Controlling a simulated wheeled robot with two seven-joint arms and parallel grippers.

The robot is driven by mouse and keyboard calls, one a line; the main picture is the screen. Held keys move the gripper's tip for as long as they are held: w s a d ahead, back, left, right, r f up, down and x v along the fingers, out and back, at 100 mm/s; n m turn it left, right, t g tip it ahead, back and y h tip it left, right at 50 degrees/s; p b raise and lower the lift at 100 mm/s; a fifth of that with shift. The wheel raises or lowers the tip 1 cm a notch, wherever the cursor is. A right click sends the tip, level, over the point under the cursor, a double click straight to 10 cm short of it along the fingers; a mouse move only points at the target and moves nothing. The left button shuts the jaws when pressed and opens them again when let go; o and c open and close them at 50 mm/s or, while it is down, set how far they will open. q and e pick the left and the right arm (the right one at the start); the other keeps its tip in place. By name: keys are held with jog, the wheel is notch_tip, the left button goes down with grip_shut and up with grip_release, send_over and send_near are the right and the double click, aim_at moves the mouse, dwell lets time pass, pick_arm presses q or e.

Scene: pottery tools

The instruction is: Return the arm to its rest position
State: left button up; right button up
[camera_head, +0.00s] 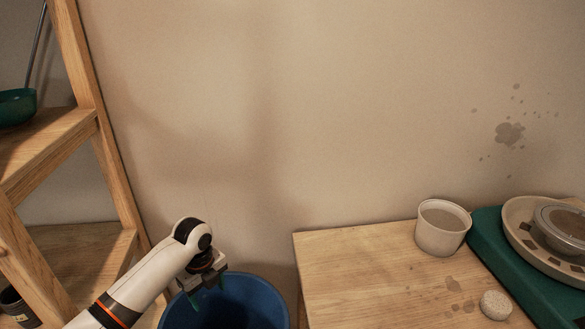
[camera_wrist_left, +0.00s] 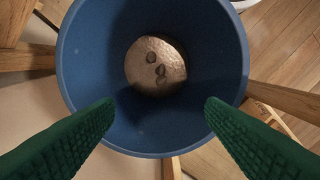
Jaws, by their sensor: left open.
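My left arm comes in from the lower left in the head view. Its gripper (camera_head: 208,292) points down over the left part of a blue bucket (camera_head: 262,284). In the left wrist view, the two green fingers (camera_wrist_left: 159,104) are wide apart with nothing between them. They hang above the bucket, whose blue rim also shows there (camera_wrist_left: 68,80). A round brownish lump (camera_wrist_left: 155,62) with dark spots lies at the bottom of the bucket. My right gripper is not in view.
A wooden shelf (camera_head: 62,140) stands at the left, holding a green bowl (camera_head: 17,106). On the right, a wooden table (camera_head: 350,270) bears a white cup (camera_head: 441,230), a pale sponge-like piece (camera_head: 495,304) and a green pottery wheel (camera_head: 500,262). Open space lies above the bucket.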

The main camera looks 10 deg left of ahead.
pick_arm(q)
jog(key=s+d+f+n+t+h, duration=0.1)
jog(key=s+d+f+n, duration=0.3)
jog(key=s, duration=0.3)
jog(key=s+d+f+n+t+h, duration=0.1)
jog(key=s+d+f+n, duration=0.1)
jog(key=s+d+n, duration=0.4)
jog(key=s+a+r+n+t+y, duration=0.1)
jog(key=s+a+r+n, duration=0.1)
jog(key=s+n, duration=0.5)
jog(key=s+a+r+n+t+y, duration=0.1)
jog(key=s+a+r+n, duration=0.1)
jog(key=s+n, duration=0.55)
notch_tip(320, 180, down, 22)
jog(key=s+m+g+p, duration=0.2)
jog(key=p, duration=0.1)
jog(key=s+a+f+g+p, duration=0.1)
jog(key=s+a+f+p, duration=0.1)
jog(key=s+f, duration=1.2)
jog(key=s+a, duration=0.1)
jog(key=s, duration=0.2)
jog(key=shift+f+p, duration=0.2)
jog(key=shift+p, duration=0.1)
